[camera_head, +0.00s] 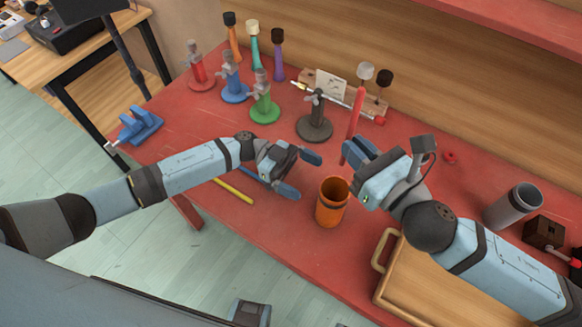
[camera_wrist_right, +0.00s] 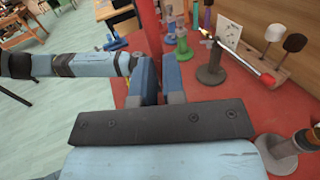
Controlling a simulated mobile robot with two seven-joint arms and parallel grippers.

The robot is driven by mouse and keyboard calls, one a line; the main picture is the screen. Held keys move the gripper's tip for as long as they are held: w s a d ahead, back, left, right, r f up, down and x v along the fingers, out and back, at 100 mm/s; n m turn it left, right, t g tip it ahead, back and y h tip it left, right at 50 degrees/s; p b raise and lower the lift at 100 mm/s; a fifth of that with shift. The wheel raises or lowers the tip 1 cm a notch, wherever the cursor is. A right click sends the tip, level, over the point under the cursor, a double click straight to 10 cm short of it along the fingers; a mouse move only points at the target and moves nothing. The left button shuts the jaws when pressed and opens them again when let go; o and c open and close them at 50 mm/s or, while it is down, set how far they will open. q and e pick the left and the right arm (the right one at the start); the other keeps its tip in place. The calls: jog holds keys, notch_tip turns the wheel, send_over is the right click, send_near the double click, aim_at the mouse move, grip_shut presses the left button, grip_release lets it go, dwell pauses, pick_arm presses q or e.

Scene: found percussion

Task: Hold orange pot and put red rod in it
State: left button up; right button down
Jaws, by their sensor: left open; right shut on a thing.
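The orange pot (camera_head: 331,205) stands upright and open-topped on the red table, near its front edge. My left gripper (camera_head: 300,174) is open, its two fingers spread just left of the pot; I see nothing between them. The red rod (camera_head: 354,112) is held nearly upright by my right gripper (camera_head: 351,151), behind and above the pot and slightly right of it. In the right wrist view the rod (camera_wrist_right: 151,30) rises from between the closed fingers (camera_wrist_right: 160,75). The pot is not visible in the right wrist view.
A wooden tray (camera_head: 405,276) lies right of the pot, under my right arm. A grey cup (camera_head: 511,207) stands farther right. A yellow rod (camera_head: 233,191) lies left of the pot. A dark stand (camera_head: 314,122) and a green stand (camera_head: 264,108) are behind my grippers.

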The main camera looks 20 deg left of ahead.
aim_at(323, 186)
pick_arm(q)
jog(key=x, duration=0.8)
jog(key=shift+d, duration=0.1)
jog(key=c, duration=1.1)
